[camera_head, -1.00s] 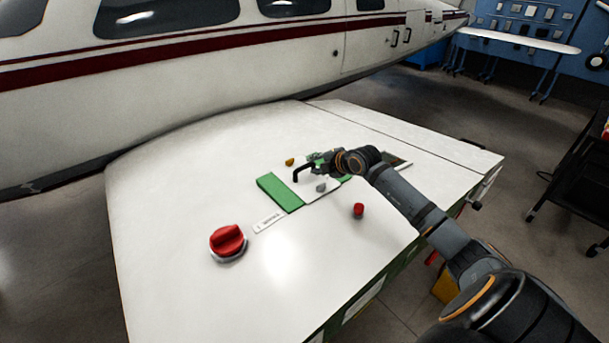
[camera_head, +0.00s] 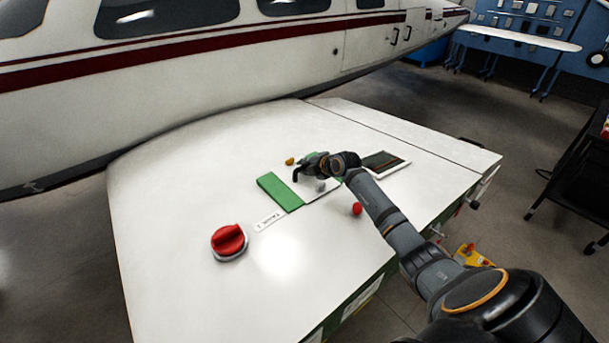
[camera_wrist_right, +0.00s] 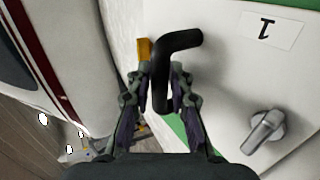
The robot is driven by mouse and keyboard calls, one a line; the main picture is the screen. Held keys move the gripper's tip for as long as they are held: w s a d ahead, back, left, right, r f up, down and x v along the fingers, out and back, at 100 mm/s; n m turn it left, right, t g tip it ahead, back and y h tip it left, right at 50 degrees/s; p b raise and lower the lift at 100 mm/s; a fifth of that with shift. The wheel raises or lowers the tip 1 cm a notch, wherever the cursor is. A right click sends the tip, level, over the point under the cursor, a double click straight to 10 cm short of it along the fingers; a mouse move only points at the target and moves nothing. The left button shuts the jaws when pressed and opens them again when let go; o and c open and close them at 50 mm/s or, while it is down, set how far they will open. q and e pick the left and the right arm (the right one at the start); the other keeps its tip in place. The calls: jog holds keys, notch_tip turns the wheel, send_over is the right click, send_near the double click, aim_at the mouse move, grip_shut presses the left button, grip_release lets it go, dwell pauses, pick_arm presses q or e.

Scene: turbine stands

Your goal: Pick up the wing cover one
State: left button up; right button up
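Wing cover one (camera_head: 318,196) is a white panel lying in the wing top beside a green strip, with a black bent handle (camera_head: 297,174) and a grey knob (camera_head: 321,186). In the right wrist view the cover carries a "1" label (camera_wrist_right: 268,29), upside down, and the grey knob (camera_wrist_right: 265,131). My right gripper (camera_head: 306,168) is at the handle. In the wrist view its fingers (camera_wrist_right: 161,75) are close on both sides of the black handle (camera_wrist_right: 183,42) and appear shut on it. The arm and gripper hide part of the cover. My left gripper is not in view.
The white wing (camera_head: 180,180) adjoins the plane's body (camera_head: 220,60). A red knob (camera_head: 229,240), a small red knob (camera_head: 357,209) and a yellow knob (camera_head: 290,161) stand on it. A dark framed opening (camera_head: 384,161) is right of the gripper. A black cart (camera_head: 570,180) stands at right.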

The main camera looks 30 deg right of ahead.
grip_shut()
jog(key=shift+w+f, duration=0.1)
jog(key=shift+r, duration=0.3)
notch_tip(320, 180, up, 2)
jog(key=shift+r+b, duration=0.1)
jog(key=shift+b, duration=0.7)
jog(key=a+p+v, duration=0.1)
jog(key=p+v, duration=1.4)
jog(key=v, duration=0.2)
jog(key=shift+d+r, duration=0.2)
jog(key=shift+r, duration=0.25)
